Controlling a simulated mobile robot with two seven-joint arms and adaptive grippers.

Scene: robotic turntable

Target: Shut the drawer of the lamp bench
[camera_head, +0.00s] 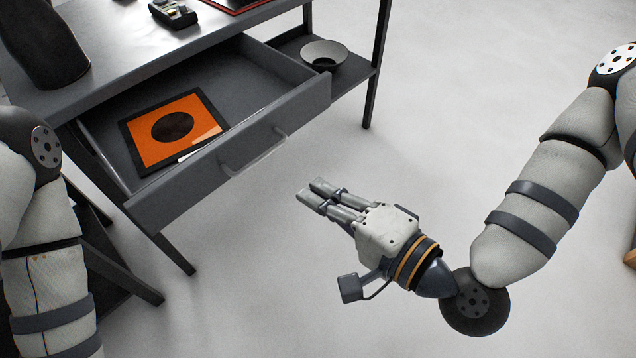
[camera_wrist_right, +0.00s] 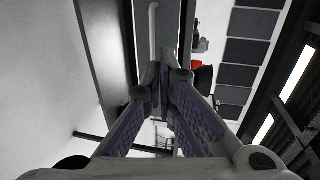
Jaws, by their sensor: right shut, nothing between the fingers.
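The drawer (camera_head: 160,205) of the grey lamp bench (camera_head: 120,72) stands pulled open toward me. Its bar handle (camera_head: 252,158) is on the front panel. Inside lies a dark-framed orange panel (camera_head: 177,132) with a black oval. My right gripper (camera_head: 314,192) is shut and empty, in front of the drawer to the right of the handle and apart from it. In the right wrist view the gripper fingers (camera_wrist_right: 162,85) are together, and the drawer's handle (camera_wrist_right: 153,30) shows past them. My left arm is at the left edge, its gripper out of view.
A grey bowl (camera_head: 324,54) sits on a lower side shelf of the bench. A small device (camera_head: 173,12), a dark cylinder (camera_head: 42,45) and a red-edged item (camera_head: 236,4) are on the bench top. Bench legs (camera_head: 376,70) reach the floor. The pale floor (camera_head: 450,110) to the right is clear.

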